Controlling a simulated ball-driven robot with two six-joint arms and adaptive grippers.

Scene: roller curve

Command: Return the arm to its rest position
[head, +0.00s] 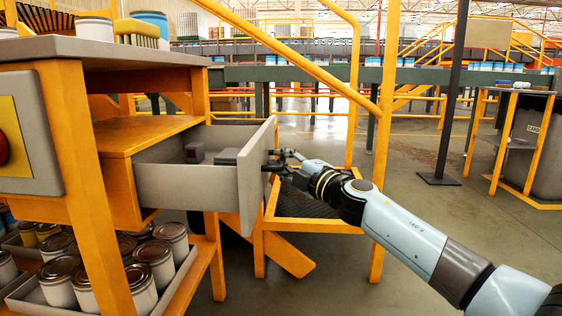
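My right gripper (278,160) is at the outer face of the open grey drawer (248,185), at the end of my blue-grey arm that comes in from the lower right. Its dark fingers are at or very near the drawer front, about where a handle would be. They are small and dark here, so I cannot tell whether they close on anything. The drawer is pulled out of the orange workbench (75,150), with small dark objects (195,152) inside. My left gripper is not in view.
Lidded cans (155,256) stand in trays on the bench's lower shelf. An orange stair frame with railing (383,110) rises just behind my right gripper. A dark post (450,100) stands right of centre. The grey floor (430,210) is open above and right of my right arm.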

